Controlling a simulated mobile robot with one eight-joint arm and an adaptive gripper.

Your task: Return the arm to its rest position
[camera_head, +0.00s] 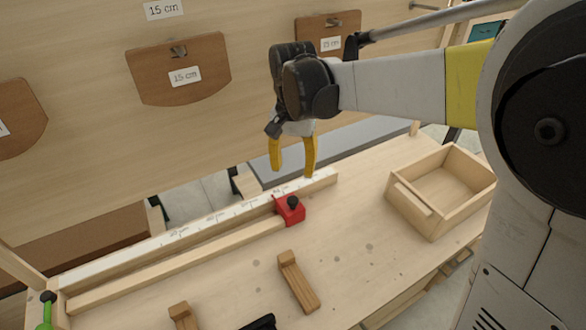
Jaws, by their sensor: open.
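My arm reaches in from the right, with its white and yellow link across the upper right of the head view. My gripper (293,160) has yellow fingers that point down and stand apart, with nothing between them. It hangs above the white ruler rail (228,217) and the red stop block (289,209) with a black knob. The fingertips look apart from the rail, though the exact height is hard to tell.
The wooden workbench (345,245) carries an open wooden box (437,190) at right and wooden pieces (298,283) (183,316) near the front. A black object (261,323) is cut off below.

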